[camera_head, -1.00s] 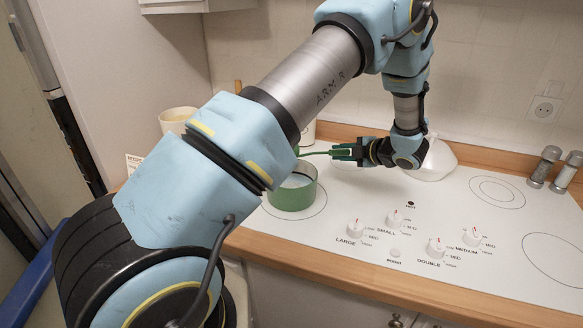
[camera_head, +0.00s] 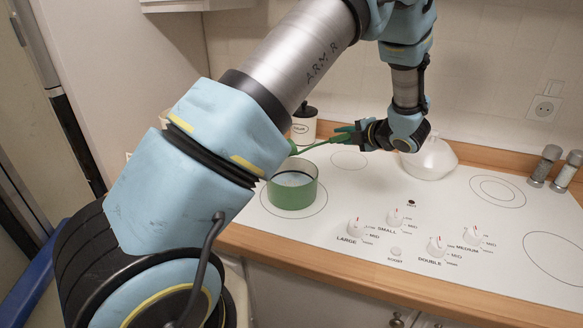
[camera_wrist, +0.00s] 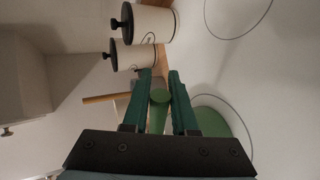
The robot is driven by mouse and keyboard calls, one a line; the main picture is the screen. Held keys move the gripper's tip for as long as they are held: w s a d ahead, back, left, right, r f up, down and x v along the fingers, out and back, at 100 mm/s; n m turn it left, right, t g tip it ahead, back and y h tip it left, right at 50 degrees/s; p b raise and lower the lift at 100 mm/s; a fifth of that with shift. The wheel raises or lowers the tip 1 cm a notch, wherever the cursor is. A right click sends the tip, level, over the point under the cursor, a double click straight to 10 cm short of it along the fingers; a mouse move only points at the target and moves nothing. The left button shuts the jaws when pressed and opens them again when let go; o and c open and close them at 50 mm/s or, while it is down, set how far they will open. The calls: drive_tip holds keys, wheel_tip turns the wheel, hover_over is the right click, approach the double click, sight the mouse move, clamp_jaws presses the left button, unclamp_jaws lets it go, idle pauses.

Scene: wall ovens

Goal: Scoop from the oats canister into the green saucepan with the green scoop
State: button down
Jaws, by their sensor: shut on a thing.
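My gripper (camera_head: 350,136) is shut on the handle of the green scoop (camera_head: 312,146), above the stove at the back. The scoop slopes down to the left, and my arm hides its bowl end. In the wrist view the scoop handle (camera_wrist: 158,97) lies between the green fingers of my gripper (camera_wrist: 161,85). The green saucepan (camera_head: 293,195) stands on the front left burner, lower than the scoop, with a pale inside. It shows partly behind a finger in the wrist view (camera_wrist: 222,118). I cannot tell which canister is the oats canister; no open canister shows clearly.
A white canister with a dark lid (camera_head: 304,127) stands behind the saucepan. Two lidded canisters (camera_wrist: 152,24) (camera_wrist: 128,57) show in the wrist view. A white rounded vessel (camera_head: 430,160) stands near my gripper. Knobs (camera_head: 394,217) and shakers (camera_head: 545,165) are to the right.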

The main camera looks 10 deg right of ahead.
drive_tip(key=s+a+r+n+t+h+b, duration=0.2)
drive_tip(key=a+r+n+b, duration=0.3)
drive_tip(key=b, duration=1.5)
drive_tip(key=s+a+r+n+t+h+b, duration=0.2)
drive_tip(key=a+r+b, duration=0.6)
drive_tip(key=b, duration=1.1)
drive_tip(key=s+r+n+t, duration=0.1)
drive_tip(key=s+n+t, duration=0.1)
drive_tip(key=s+n, duration=0.1)
drive_tip(key=shift+a+n+h+b, duration=0.3)
drive_tip(key=shift+a+n+b, duration=0.05)
drive_tip(key=shift+n, duration=0.45)
